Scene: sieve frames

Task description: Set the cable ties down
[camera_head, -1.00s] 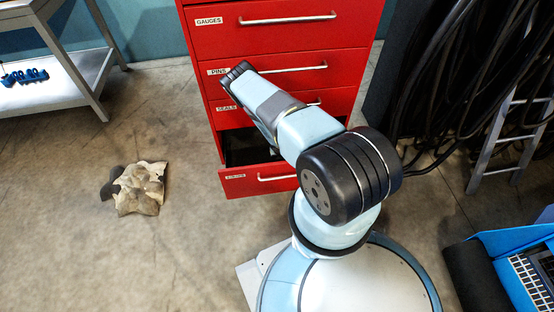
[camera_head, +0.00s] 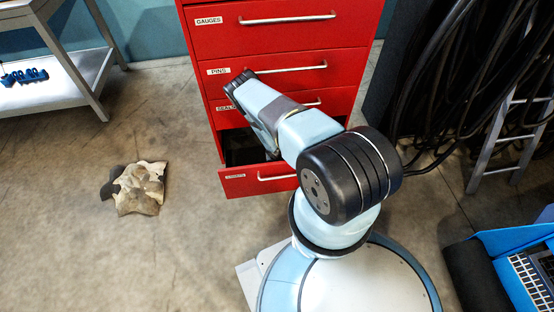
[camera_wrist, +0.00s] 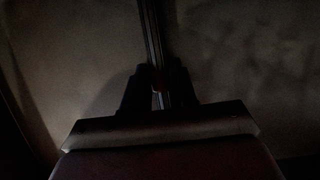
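In the dim wrist view, a long thin dark strip, seemingly the cable ties (camera_wrist: 152,40), runs from the top edge down between the two fingers of my gripper (camera_wrist: 158,88). The fingers stand close on both sides of it and look shut on it. In the head view my arm reaches over the open bottom drawer (camera_head: 258,181) of a red cabinet (camera_head: 285,40). My gripper and the cable ties are hidden there behind my arm. The drawer's inside is dark and partly covered by my arm. A plain grey-brown surface lies behind the strip in the wrist view.
The drawers above, labelled GAUGES and PINS, are shut. A crumpled cloth-like piece (camera_head: 139,188) lies on the floor at left. A metal cart (camera_head: 62,92) with a blue item stands at upper left. Black cables (camera_head: 455,75) and a blue bin (camera_head: 500,243) are at right.

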